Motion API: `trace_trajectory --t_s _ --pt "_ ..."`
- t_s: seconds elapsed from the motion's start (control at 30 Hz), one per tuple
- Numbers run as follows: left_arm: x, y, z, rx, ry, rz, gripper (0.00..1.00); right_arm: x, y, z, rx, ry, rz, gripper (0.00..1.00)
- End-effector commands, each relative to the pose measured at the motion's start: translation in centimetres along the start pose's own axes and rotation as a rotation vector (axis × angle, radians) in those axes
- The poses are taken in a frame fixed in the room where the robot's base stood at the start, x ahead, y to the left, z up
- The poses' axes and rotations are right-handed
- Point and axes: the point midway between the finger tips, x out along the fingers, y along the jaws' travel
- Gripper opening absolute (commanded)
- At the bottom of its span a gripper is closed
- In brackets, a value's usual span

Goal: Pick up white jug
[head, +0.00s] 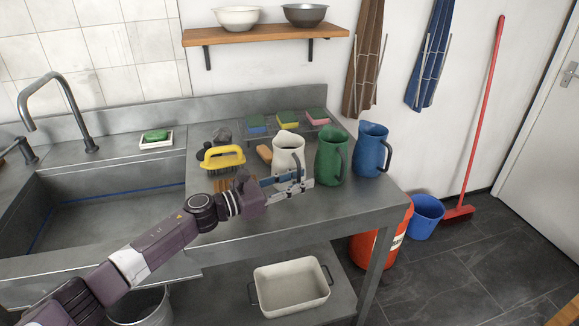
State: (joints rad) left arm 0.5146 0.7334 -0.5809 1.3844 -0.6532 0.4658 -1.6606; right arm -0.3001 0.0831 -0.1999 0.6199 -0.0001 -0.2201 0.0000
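The white jug (288,148) stands upright on the grey metal counter, left of a green jug (331,154) and a blue jug (370,150). My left gripper (303,178) is just in front of the white jug's lower part and hides its base. My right gripper is out of view.
A sink (110,215) lies left. A wooden shelf (265,35) with two bowls hangs above.

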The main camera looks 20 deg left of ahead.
Motion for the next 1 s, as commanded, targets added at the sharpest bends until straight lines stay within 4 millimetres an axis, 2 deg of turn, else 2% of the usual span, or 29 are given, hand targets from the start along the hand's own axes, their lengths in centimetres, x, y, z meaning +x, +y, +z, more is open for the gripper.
trace_trajectory --t_s 0.07,0.3,0.77,0.87,1.0 --pt "0.0 0.0 0.0 0.0 0.0 0.0 0.26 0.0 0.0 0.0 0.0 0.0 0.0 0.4" --pt "-0.1 0.0 0.0 0.0 0.0 0.0 0.0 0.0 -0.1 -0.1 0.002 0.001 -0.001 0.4" --pt "0.0 0.1 0.4 0.002 -0.004 0.0 0.0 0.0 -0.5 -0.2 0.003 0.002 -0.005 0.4" --pt "0.0 0.1 0.9 0.004 -0.004 -0.001 0.0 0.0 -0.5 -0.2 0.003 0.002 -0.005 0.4" --pt "-0.1 0.2 2.5 0.007 -0.005 0.0 0.0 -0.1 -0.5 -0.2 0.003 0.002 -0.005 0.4"
